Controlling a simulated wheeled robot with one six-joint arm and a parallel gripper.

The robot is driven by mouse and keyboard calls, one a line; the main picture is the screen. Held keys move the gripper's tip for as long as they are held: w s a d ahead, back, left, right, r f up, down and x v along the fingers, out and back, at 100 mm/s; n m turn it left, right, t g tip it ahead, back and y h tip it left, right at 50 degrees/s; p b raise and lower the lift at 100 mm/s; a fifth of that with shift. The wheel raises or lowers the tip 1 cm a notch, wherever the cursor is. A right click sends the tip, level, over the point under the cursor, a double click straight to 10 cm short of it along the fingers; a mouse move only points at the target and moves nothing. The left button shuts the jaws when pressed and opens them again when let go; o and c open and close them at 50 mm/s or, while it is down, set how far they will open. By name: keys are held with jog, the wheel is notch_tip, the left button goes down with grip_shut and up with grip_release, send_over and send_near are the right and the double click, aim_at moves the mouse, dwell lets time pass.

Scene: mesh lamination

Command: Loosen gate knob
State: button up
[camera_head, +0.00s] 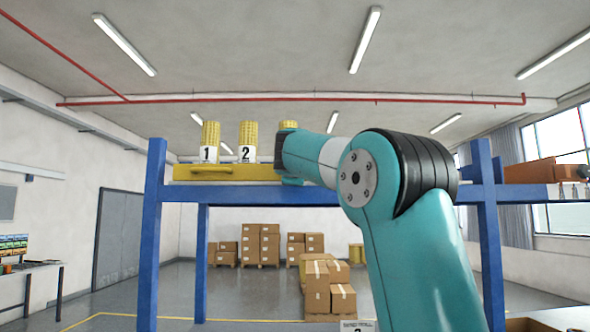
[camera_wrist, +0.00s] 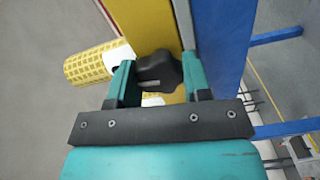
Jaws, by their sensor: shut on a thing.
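The black gate knob (camera_wrist: 160,72) sits on a yellow part (camera_wrist: 152,28) in the wrist view. My gripper (camera_wrist: 158,64) has its two teal fingers on either side of the knob and is shut on it. In the head view the knob is hidden behind my arm, and my fingertips cannot be made out there. A yellow tray (camera_head: 225,172) lies on the blue rack at the upper left. Yellow mesh rolls labelled 1 (camera_head: 210,140) and 2 (camera_head: 248,141) stand upright at it. A third yellow roll (camera_head: 289,125) shows partly behind my arm.
The blue rack (camera_head: 155,230) spans the view in front of me. Stacked cartons (camera_head: 317,285) stand on the floor beyond. A table with coloured items (camera_head: 14,245) is at the far left.

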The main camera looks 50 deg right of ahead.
jog(key=shift+n, duration=0.8)
jog(key=o, duration=0.9)
jog(key=shift+b+v, duration=3.4)
jog(key=shift+v, duration=5.35)
jog(key=shift+w, duration=0.1)
